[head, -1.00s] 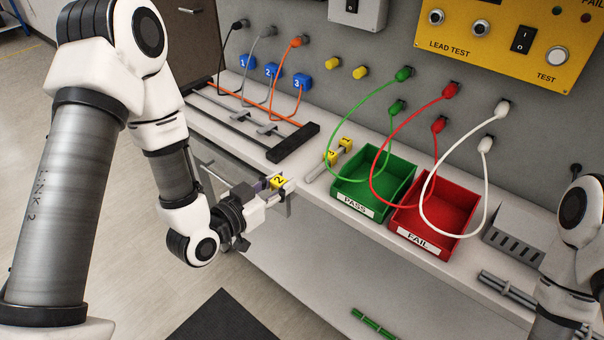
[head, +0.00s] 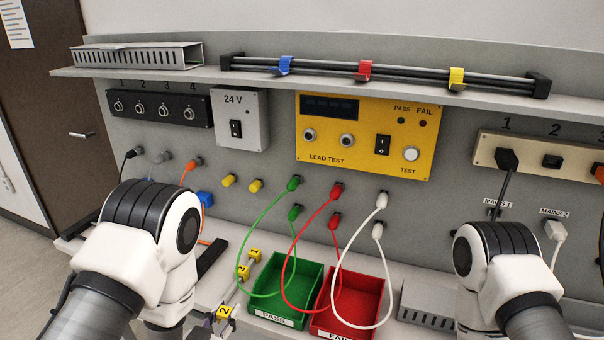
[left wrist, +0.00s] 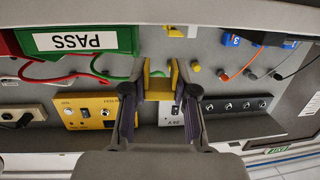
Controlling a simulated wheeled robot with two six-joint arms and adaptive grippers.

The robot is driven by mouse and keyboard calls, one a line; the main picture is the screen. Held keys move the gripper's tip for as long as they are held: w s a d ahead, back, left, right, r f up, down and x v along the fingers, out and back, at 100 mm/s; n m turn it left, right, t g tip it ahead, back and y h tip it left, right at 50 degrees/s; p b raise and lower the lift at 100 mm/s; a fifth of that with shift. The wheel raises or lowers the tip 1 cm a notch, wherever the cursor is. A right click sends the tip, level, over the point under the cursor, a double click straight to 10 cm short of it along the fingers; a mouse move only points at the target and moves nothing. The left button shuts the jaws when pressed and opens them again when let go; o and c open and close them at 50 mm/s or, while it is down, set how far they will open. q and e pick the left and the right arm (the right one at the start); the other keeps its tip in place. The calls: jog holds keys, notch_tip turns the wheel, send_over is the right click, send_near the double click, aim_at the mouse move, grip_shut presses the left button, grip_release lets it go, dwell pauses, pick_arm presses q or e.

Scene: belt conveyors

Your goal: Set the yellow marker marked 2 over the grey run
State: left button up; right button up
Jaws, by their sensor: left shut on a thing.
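The yellow marker marked 2 (head: 223,312) is in my left gripper (head: 226,323), low in the head view, left of the green bin. In the left wrist view my left gripper (left wrist: 158,74) is shut on the marker, which shows as a yellow U shape (left wrist: 158,90) between the fingers. The grey plug (head: 163,157) of the grey run is on the wall panel at left; it also shows in the left wrist view (left wrist: 252,76). My left arm hides most of the grey run in the head view. My right gripper is out of view.
Yellow markers 1 (head: 254,255) and 3 (head: 242,272) sit on a holder beside the green PASS bin (head: 276,317). The red FAIL bin (head: 345,325) stands right of it. Green, red and white leads loop out over both bins. A black rack end (head: 212,257) shows behind my left arm.

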aim_at(220, 316)
pick_arm(q)
jog(key=shift+s+a, duration=0.2)
jog(key=s+a+h, duration=0.1)
jog(key=s, duration=0.1)
jog(key=s+r+m+h, duration=0.1)
jog(key=s+a+m+g+h, duration=0.1)
jog(key=s, duration=0.1)
jog(key=shift+s+a+r, duration=0.3)
jog(key=shift+a+r, duration=0.05)
jog(key=shift+n+y, duration=0.4)
jog(key=shift+y, duration=0.3)
jog(key=a, duration=0.2)
jog(key=s+a, duration=0.1)
jog(key=a, duration=0.1)
jog(key=shift+r, duration=0.3)
jog(key=shift+w, duration=0.1)
